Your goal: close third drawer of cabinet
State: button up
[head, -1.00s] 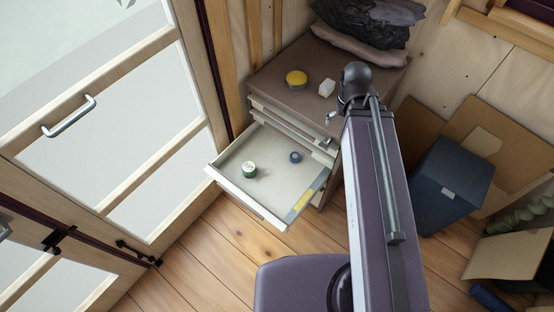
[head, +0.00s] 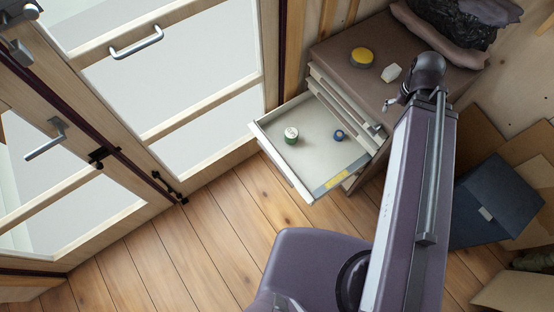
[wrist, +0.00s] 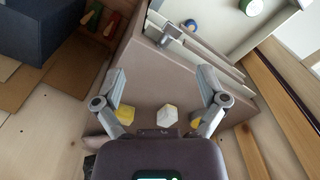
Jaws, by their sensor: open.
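The brown cabinet (head: 340,48) stands against the plywood wall. One of its drawers (head: 322,158) is pulled far out, below other drawer fronts (head: 348,104); which number it is I cannot tell for sure. A green-and-white roll (head: 291,135) and a blue roll (head: 338,135) lie in it. My gripper (head: 393,103) is over the cabinet top's front edge, small and partly hidden by my arm. In the wrist view my gripper (wrist: 160,88) is open and empty over the cabinet top, with the open drawer (wrist: 222,30) beyond, apart from the fingers.
A dark blue box (head: 495,200) stands at right. A glazed door (head: 170,85) is at left; the wooden floor (head: 215,220) before the drawer is clear.

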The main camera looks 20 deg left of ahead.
jog(key=shift+w+a+f+b, duration=0.15)
jog(key=shift+a+f+b, duration=0.2)
jog(key=shift+f+b, duration=0.05)
jog(key=c, duration=0.7)
jog(key=shift+w+a+f+n+b, duration=0.2)
jog(key=shift+a+f+n+b, duration=0.15)
jog(key=shift+f+n+b, duration=0.15)
grip_shut()
jog(key=w+a+f+n+t+h+b, duration=0.1)
jog(key=w+a+f+n+h+b, duration=0.1)
jog(key=a+f+n+b, duration=0.8)
jog(key=w+a+f+n+t+h+b, duration=0.15)
jog(key=a+f+n+b, duration=0.25)
jog(key=a+f+b, duration=0.75)
jog(key=s+a+f+n+t+b, duration=0.1)
jog(key=s+a+f+n+b, duration=0.2)
jog(key=a, duration=0.7)
jog(key=s+a+f+n+t+h+b, duration=0.1)
jog(key=s+a+n+b, duration=0.4)
jog(key=a, duration=0.6)
jog(key=s+a+f+n+t+h+b, duration=0.1)
jog(key=s+a+f+n+t+b, duration=0.2)
jog(key=a+b, duration=0.4)
jog(key=shift+s+a+f+n, duration=0.7)
jog(key=shift+a+f+n, duration=0.5)
jog(key=shift+a, duration=0.85)
jog(key=shift+r, duration=0.15)
